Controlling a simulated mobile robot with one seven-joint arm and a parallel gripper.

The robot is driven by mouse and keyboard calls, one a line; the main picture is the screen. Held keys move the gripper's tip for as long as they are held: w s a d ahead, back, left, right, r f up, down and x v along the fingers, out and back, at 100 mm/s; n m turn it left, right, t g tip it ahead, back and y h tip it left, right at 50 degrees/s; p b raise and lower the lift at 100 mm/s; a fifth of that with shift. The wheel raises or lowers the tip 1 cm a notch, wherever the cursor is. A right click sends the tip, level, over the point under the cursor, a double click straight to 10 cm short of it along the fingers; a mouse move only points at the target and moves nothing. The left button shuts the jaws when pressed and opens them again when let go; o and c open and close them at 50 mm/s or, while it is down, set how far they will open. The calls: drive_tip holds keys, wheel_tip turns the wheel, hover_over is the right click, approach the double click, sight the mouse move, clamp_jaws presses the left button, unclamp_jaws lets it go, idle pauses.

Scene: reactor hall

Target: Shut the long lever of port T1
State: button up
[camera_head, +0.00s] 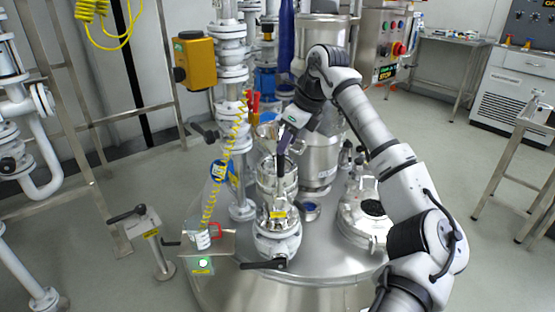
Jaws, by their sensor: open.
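A steel port with a white flange (277,243) stands at the front of the round vessel top (320,268), with a small yellow label whose text is too small to read. A long black lever (262,265) sticks out to the left from its lower part, roughly level. I cannot tell for certain that this port is T1. A clear-looking cylindrical section (277,185) stands above the flange. My gripper (281,165) points down at the top of this cylinder, well above the lever. It is open; its fingertips are small and partly blurred into the cylinder.
A lidded manway (367,212) sits right of the port, under my arm. A small stand with a green light (203,263) and a coiled yellow cable (212,190) is at left. Another black lever (127,213) tops a floor post. White piping (231,75) rises behind.

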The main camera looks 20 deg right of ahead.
sight(278, 174)
drive_tip(key=x, duration=0.7)
drive_tip(key=shift+w+a+f, duration=0.1)
drive_tip(key=shift+a+f, duration=0.05)
drive_tip(key=shift+f, duration=0.05)
clamp_jaws()
